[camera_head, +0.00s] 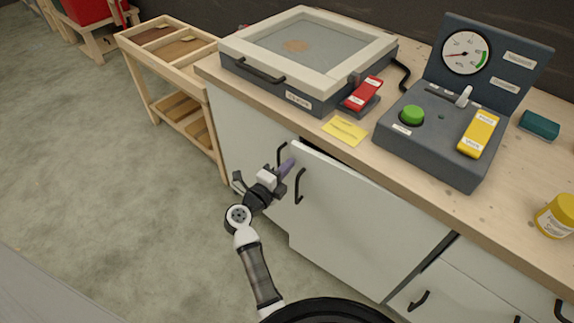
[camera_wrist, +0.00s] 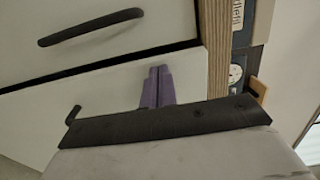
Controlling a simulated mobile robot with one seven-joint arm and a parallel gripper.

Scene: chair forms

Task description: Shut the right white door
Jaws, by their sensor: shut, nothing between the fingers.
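The right white door (camera_head: 365,225) stands slightly ajar under the worktop, with a dark gap along its top edge. Its black handle (camera_head: 299,186) is near its left edge. The left white door (camera_head: 245,135) sits beside it, with its own black handle (camera_head: 282,152). My gripper (camera_head: 288,166) is shut and empty, its purple fingers near the right door's upper left edge, between the two handles. Whether they touch a door I cannot tell. In the wrist view the fingers (camera_wrist: 157,85) point at a white panel, below a larger black handle (camera_wrist: 90,27).
The wooden worktop (camera_head: 350,155) overhangs the doors. It carries a framed glass-lidded box (camera_head: 310,45), a control box (camera_head: 440,130) with gauge and a yellow jar (camera_head: 557,215). A wooden cart (camera_head: 170,80) stands at the left. The floor (camera_head: 120,190) left of my arm is clear.

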